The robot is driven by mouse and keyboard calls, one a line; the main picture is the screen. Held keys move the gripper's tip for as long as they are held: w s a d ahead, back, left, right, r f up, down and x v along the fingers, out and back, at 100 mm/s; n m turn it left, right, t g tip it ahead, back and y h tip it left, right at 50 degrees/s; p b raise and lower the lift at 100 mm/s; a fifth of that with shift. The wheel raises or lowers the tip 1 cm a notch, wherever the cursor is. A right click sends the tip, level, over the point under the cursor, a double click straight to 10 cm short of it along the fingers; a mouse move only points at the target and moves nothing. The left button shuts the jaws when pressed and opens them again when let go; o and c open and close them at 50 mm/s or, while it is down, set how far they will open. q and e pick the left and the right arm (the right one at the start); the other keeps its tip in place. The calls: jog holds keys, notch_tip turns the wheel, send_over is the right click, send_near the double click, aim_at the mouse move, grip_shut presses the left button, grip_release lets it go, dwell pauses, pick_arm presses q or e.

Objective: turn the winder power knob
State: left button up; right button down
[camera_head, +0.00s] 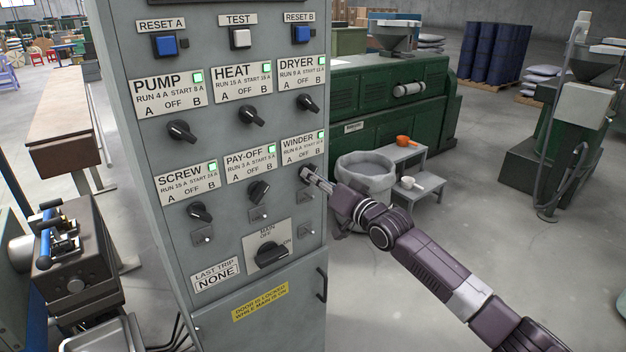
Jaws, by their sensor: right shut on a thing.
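The winder power knob (304,172) is a dark round knob on the right side of the grey control cabinet (230,306), under the label WINDER (302,149). A green lamp is lit on that label. My right gripper (307,174) reaches in from the right and is shut on this knob, its fingertips covering part of it. The knob's pointer direction is hidden by the fingers. My left gripper is not in view.
The pay-off knob (259,191) is close on the left, and the dryer knob (307,103) is above. A main switch (271,254) sits below. A cabinet handle (321,284) sticks out at lower right. A grey bin (366,172) and green machine (390,110) stand behind my right arm.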

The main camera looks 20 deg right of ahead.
jog(key=n, duration=0.3)
jog(key=shift+f, duration=0.1)
jog(key=shift+n, duration=2)
jog(key=c, duration=2)
grip_release()
jog(key=shift+d, duration=0.1)
jog(key=v, duration=1.2)
